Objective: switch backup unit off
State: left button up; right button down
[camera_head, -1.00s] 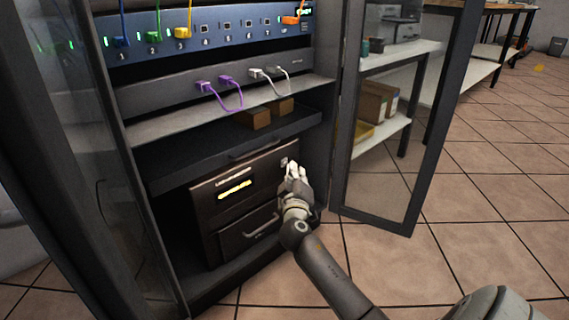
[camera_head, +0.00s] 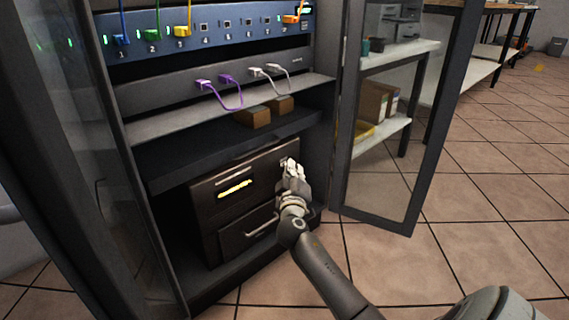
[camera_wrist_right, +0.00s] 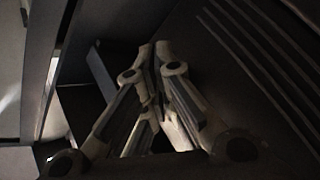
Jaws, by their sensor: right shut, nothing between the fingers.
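The backup unit (camera_head: 222,202) is a dark box with a yellow label and a front handle, low in the open rack. My right gripper (camera_head: 289,167) is at the upper right of its front face, where a small light switch was visible earlier. The gripper now covers that spot, so the switch and its position are hidden. In the right wrist view my right gripper (camera_wrist_right: 153,48) has its fingers together and nothing between them. Whether the fingertips touch the unit cannot be told. My left gripper is not in view.
Above the unit are a shelf with two small brown boxes (camera_head: 253,117), a panel with purple and white cables (camera_head: 230,97), and a blue panel with coloured plugs (camera_head: 215,33). The glass door (camera_head: 384,190) stands open to the right. Tiled floor (camera_head: 490,190) is clear.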

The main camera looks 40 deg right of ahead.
jog(key=shift+w, duration=0.35)
dwell(0.6)
jog(key=shift+s, duration=0.8)
jog(key=shift+s, duration=0.1)
jog(key=s, duration=0.1)
jog(key=s+p, duration=0.1)
jog(key=s, duration=0.2)
jog(key=shift+s+d, duration=0.25)
jog(key=shift+s, duration=0.15)
dwell(0.7)
